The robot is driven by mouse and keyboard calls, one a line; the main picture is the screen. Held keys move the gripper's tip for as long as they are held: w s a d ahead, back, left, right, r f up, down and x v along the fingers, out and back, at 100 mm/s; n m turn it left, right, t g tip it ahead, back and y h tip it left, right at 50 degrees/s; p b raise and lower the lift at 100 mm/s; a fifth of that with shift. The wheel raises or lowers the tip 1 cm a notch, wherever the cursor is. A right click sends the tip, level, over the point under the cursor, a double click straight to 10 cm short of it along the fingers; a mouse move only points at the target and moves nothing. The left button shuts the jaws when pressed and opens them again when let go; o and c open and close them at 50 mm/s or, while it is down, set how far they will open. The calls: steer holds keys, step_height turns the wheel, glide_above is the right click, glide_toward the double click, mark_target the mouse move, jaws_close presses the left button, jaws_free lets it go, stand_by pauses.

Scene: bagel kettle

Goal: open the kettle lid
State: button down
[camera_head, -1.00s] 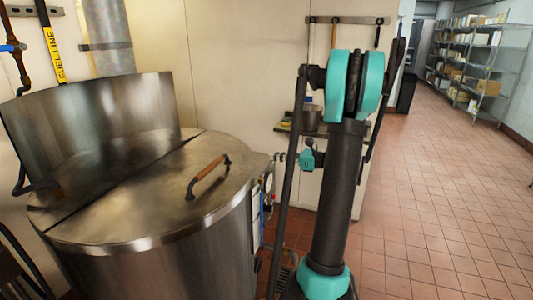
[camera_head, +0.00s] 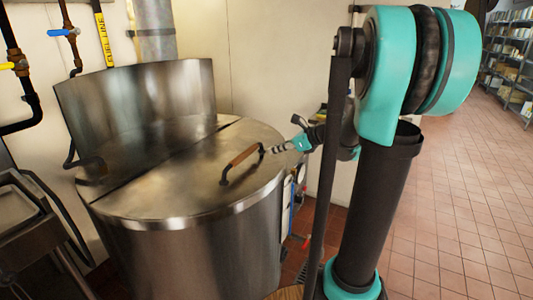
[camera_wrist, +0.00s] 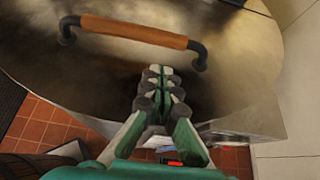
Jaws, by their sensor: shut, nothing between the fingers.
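The large steel kettle (camera_head: 200,250) stands at left centre in the head view, with its flat lid (camera_head: 185,180) down. The lid's curved handle (camera_head: 243,157) has a brown wooden grip and dark ends. It also shows across the top of the wrist view (camera_wrist: 135,32). My gripper (camera_head: 270,152) is close to the handle's far right end, at lid height. In the wrist view my gripper (camera_wrist: 161,75) points at the lid with its fingers together and empty. The handle lies beyond the fingertips, and I cannot tell whether they touch the lid.
A tall curved steel shield (camera_head: 140,100) rises behind the lid. Pipes with a blue valve (camera_head: 64,32) are on the wall at left. A metal stand (camera_head: 25,210) is at lower left. The tiled floor (camera_head: 450,200) at right is clear, with shelves (camera_head: 510,60) far back.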

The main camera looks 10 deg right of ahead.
mark_target(257, 162)
steer(key=x, duration=0.9)
steer(key=shift+r, duration=0.1)
